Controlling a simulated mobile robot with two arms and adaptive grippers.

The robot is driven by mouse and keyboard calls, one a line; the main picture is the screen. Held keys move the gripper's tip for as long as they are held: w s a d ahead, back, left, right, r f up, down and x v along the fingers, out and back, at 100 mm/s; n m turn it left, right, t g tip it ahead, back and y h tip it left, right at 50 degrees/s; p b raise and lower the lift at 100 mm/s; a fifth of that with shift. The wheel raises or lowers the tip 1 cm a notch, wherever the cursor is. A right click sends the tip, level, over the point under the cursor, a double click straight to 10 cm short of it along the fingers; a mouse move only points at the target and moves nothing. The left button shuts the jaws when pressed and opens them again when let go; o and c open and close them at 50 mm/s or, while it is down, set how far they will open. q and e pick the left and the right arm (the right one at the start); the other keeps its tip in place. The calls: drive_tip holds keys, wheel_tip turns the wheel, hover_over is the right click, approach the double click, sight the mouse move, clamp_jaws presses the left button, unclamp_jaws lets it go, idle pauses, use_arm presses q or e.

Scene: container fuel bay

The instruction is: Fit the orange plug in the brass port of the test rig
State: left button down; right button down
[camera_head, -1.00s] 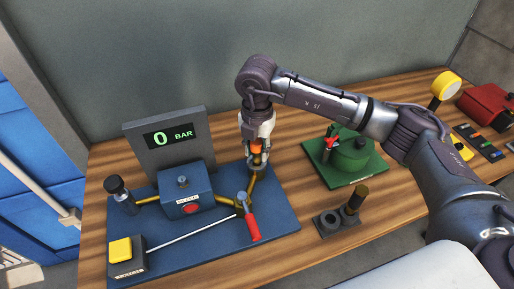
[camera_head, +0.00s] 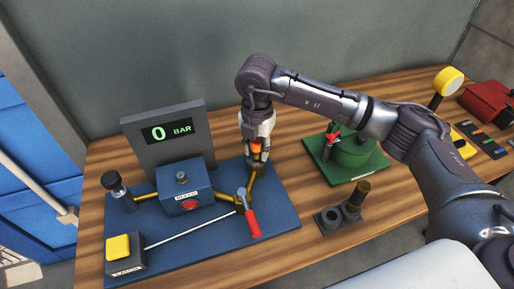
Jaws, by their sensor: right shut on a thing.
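The test rig is a blue board (camera_head: 210,250) with a display reading 0 BAR (camera_head: 172,132), a blue box (camera_head: 186,187) with a red button, and brass pipes. My right gripper (camera_head: 257,158) points down over the rig's far right part. It is shut on the orange plug (camera_head: 257,153), of which a small part shows between the fingers. The brass port (camera_head: 255,172) is at the pipe end right below and largely hidden by the gripper. I cannot tell whether the plug is in the port or just above it. My left gripper is out of view.
A red-handled lever (camera_head: 252,222) and a yellow button box (camera_head: 118,247) are on the rig. To the right are a dark holder with a brass-topped cylinder (camera_head: 361,190), a green device (camera_head: 357,158), a yellow round-headed item (camera_head: 447,82) and a red case (camera_head: 488,103).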

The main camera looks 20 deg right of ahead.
drive_tip(key=shift+f, duration=0.2)
drive_tip(key=shift+f+b, duration=0.75)
drive_tip(key=shift+b, duration=0.05)
idle(0.3)
drive_tip(key=c, duration=0.7)
unclamp_jaws()
wheel_tip(320, 180, up, 12)
drive_tip(key=shift+r, duration=0.1)
